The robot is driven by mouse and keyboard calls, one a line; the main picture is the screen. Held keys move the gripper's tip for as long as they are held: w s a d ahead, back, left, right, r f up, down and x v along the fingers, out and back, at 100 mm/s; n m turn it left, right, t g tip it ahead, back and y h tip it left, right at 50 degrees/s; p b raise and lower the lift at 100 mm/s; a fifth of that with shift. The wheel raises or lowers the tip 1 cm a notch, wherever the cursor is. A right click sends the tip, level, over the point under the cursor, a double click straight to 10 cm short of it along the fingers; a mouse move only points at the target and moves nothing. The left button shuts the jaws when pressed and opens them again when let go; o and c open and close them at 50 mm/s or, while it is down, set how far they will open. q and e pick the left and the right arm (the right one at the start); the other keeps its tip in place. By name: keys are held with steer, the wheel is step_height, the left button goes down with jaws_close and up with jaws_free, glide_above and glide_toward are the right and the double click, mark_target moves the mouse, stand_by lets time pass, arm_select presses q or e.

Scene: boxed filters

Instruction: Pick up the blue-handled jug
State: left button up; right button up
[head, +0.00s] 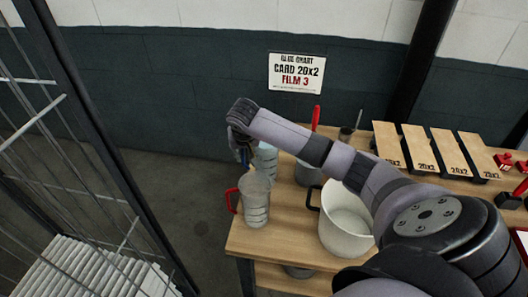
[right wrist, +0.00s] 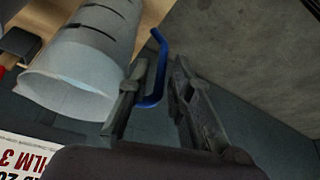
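The blue-handled jug (head: 265,160) is a translucent grey-white jug at the table's far left corner, partly hidden behind the red-handled jug. Its blue handle (head: 244,156) faces left. My right gripper (head: 241,145) is at this handle, pointing down. In the right wrist view the jug (right wrist: 85,60) lies to the left, and its blue handle (right wrist: 157,75) is between the two fingers of my right gripper (right wrist: 160,66). The left finger is close to or touching the handle; a small gap shows at the right finger, so it is open. My left gripper is out of view.
A red-handled jug (head: 256,198) stands just in front. A white bucket (head: 345,222) with a black handle stands under my right arm. A grey container (head: 307,174) with a red-handled tool is behind. Boxed filters (head: 427,148) lie right. A wire cage (head: 75,150) is left.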

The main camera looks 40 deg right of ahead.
mark_target(243, 154)
steer(key=p+x, duration=0.1)
steer(key=x, duration=0.2)
steer(key=shift+w+f, duration=0.1)
steer(key=shift+w, duration=0.15)
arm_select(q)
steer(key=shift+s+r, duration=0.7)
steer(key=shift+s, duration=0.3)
arm_select(e)
steer(key=shift+w+f, duration=0.1)
steer(key=shift+f, duration=0.3)
steer(key=shift+c, duration=0.5)
jaws_close()
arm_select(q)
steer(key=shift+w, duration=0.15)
arm_select(e)
steer(key=shift+d, duration=0.1)
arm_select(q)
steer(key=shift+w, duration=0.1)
arm_select(e)
steer(key=shift+w, duration=0.1)
